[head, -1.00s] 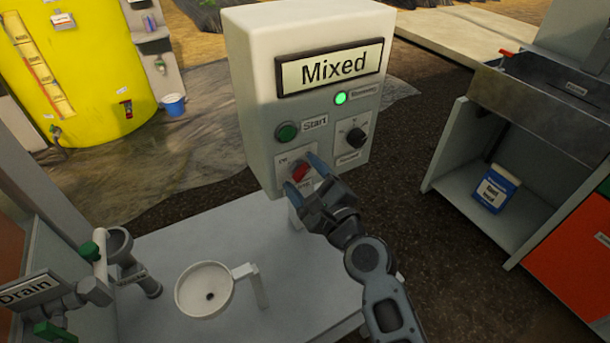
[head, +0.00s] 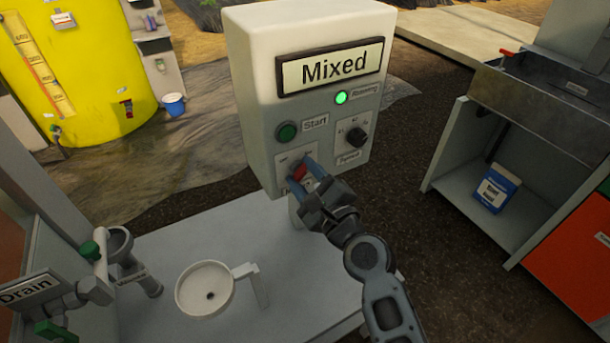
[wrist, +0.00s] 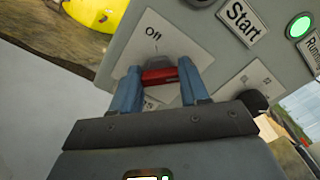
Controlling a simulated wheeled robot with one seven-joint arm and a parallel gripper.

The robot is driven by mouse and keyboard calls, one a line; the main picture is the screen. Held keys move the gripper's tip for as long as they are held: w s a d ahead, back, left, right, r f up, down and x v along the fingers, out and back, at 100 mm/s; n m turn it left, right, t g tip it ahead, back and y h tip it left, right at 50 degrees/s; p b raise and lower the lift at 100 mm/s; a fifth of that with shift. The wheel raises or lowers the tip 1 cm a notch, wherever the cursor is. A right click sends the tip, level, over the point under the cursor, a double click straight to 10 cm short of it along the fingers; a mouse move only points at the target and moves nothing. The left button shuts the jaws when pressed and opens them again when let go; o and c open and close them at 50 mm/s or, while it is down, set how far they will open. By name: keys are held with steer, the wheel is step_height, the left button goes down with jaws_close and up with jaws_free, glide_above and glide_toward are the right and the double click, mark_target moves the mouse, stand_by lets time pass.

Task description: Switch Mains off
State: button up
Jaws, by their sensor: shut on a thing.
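The Mains switch is a red rotary knob (head: 299,173) on a white plate at the lower left of the control box (head: 255,110). My gripper (head: 308,177) is shut on this knob, with one blue finger on each side of it. In the wrist view the red knob (wrist: 160,76) sits between the two fingertips (wrist: 160,85), below the word "Off" on the plate (wrist: 160,38). The lower lettering on the plate is partly hidden by my fingers. The lamp (head: 340,97) beside "Running" is lit green.
A green Start button (head: 287,132) is just above the knob, and a black selector (head: 356,137) is to its right. A white bowl (head: 205,290) stands over the grey table (head: 270,245) below. A steel sink cabinet (head: 540,95) is at the right.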

steer(key=shift+f, duration=0.1)
steer(key=n+b, duration=0.2)
steer(key=n, duration=0.1)
steer(key=shift+f+n, duration=0.15)
steer(key=shift+n, duration=0.25)
steer(key=n+b, duration=0.3)
steer(key=n, duration=0.2)
steer(key=shift+f, duration=0.15)
steer(key=n+b, duration=0.2)
steer(key=n, duration=0.2)
steer(key=shift+f+b, duration=0.1)
steer(key=shift+b, duration=0.3)
steer(key=shift+n+b, duration=1.8)
steer(key=shift+n, duration=0.8)
steer(key=o, duration=1.1)
steer(key=shift+c, duration=0.2)
steer(key=shift+r, duration=0.2)
steer(key=shift+s, duration=0.1)
